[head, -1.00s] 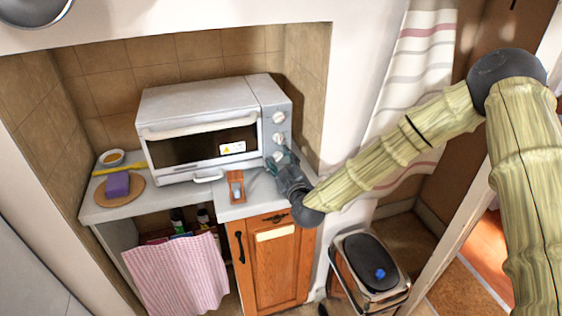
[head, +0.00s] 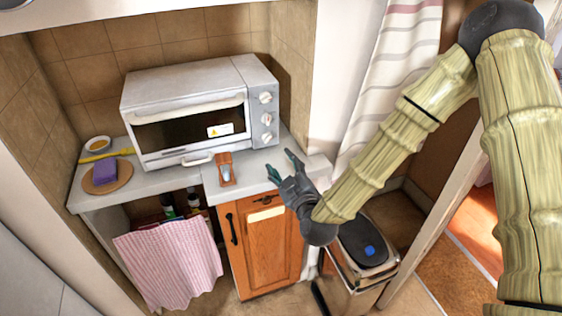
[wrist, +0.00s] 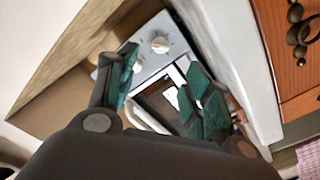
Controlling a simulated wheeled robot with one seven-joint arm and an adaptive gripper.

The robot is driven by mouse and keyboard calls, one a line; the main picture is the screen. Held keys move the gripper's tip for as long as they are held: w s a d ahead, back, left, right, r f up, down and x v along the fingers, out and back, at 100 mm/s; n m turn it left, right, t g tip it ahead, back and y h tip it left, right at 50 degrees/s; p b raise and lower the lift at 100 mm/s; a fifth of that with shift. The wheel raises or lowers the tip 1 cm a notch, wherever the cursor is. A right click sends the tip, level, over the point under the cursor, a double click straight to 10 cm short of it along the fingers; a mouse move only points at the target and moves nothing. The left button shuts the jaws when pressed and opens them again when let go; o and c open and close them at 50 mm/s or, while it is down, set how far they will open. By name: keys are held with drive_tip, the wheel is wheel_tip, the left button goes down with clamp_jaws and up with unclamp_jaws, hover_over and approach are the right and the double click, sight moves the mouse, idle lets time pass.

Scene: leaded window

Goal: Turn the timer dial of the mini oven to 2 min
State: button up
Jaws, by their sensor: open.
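The white mini oven (head: 185,95) stands on the counter in the alcove, its door closed. Its grey right-hand panel carries a column of pale dials: upper (head: 265,97), middle (head: 266,118) and lower (head: 267,139). Their settings and markings are too small to read, so I cannot tell which is the timer. My gripper (head: 281,165) is open and empty, in front of and below the lower dial, apart from it. In the wrist view a dial (wrist: 160,43) shows clearly beyond the spread fingers (wrist: 160,82); part of the panel is hidden behind the left finger.
A wooden holder (head: 226,172) stands on the counter left of my gripper. A purple sponge (head: 104,171) lies on a round board further left. A bin (head: 362,245) is below my arm. A striped curtain (head: 385,90) hangs at the right.

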sight(269, 140)
drive_tip(key=shift+p, duration=0.95)
drive_tip(key=p, duration=0.2)
drive_tip(key=shift+w+a+f+n+p, duration=0.1)
drive_tip(key=shift+w+a+n+p, duration=0.15)
drive_tip(key=shift+w+n+p, duration=0.1)
drive_tip(key=shift+w+p, duration=0.1)
drive_tip(key=shift+p, duration=0.65)
drive_tip(key=shift+w+r+n+p, duration=0.2)
drive_tip(key=shift+n+p, duration=0.05)
drive_tip(key=shift+p, duration=0.35)
drive_tip(key=shift+w, duration=0.1)
drive_tip(key=p+x, duration=0.4)
drive_tip(key=x, duration=0.6)
drive_tip(key=shift+w+a+f, duration=0.1)
drive_tip(key=shift+w+f, duration=0.05)
drive_tip(key=shift+w, duration=0.2)
drive_tip(key=c, duration=1)
drive_tip(key=shift+c, duration=0.2)
